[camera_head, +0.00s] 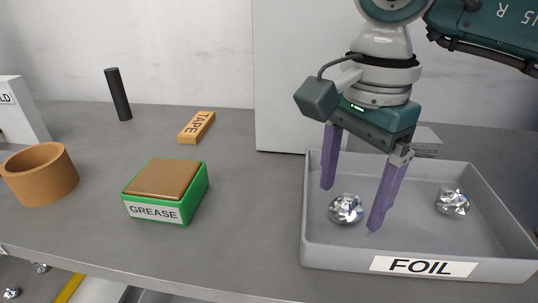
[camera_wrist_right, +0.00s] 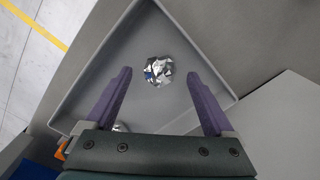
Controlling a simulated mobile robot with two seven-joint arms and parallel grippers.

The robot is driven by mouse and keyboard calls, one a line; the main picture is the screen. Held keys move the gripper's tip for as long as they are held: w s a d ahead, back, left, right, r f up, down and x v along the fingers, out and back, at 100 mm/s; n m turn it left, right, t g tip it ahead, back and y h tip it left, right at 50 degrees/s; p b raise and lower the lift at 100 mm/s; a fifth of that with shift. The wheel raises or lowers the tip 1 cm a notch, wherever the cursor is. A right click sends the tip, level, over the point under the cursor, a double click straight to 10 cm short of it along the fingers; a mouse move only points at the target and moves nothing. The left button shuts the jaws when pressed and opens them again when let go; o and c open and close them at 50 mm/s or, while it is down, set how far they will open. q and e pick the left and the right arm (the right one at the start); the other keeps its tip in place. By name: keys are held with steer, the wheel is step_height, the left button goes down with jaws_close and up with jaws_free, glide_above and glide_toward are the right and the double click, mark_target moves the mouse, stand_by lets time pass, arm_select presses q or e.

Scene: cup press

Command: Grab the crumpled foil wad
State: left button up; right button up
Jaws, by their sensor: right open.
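A crumpled silver foil wad (camera_head: 346,209) lies in the left part of the grey tray labelled FOIL (camera_head: 425,266). A second foil wad (camera_head: 452,202) lies in the tray's right part. My right gripper (camera_head: 351,207) points down into the tray, open and empty, with its purple fingers around the left wad's position in the head view. In the right wrist view, a wad (camera_wrist_right: 158,71) shows between and beyond the open fingers (camera_wrist_right: 158,72); another wad (camera_wrist_right: 121,127) is mostly hidden by the gripper body. Contact with the wad cannot be told. My left gripper is out of view.
Left of the tray are a green GREASE box (camera_head: 164,192), an orange TAPE block (camera_head: 197,127), a black cylinder (camera_head: 118,94) and a brown ring (camera_head: 40,174). A white panel (camera_head: 290,75) stands behind the tray. Foil bits (camera_head: 40,267) lie below the table edge.

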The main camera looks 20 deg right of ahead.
step_height(320, 180, down, 2)
steer(key=shift+f, duration=0.1)
steer(key=c, duration=1.4)
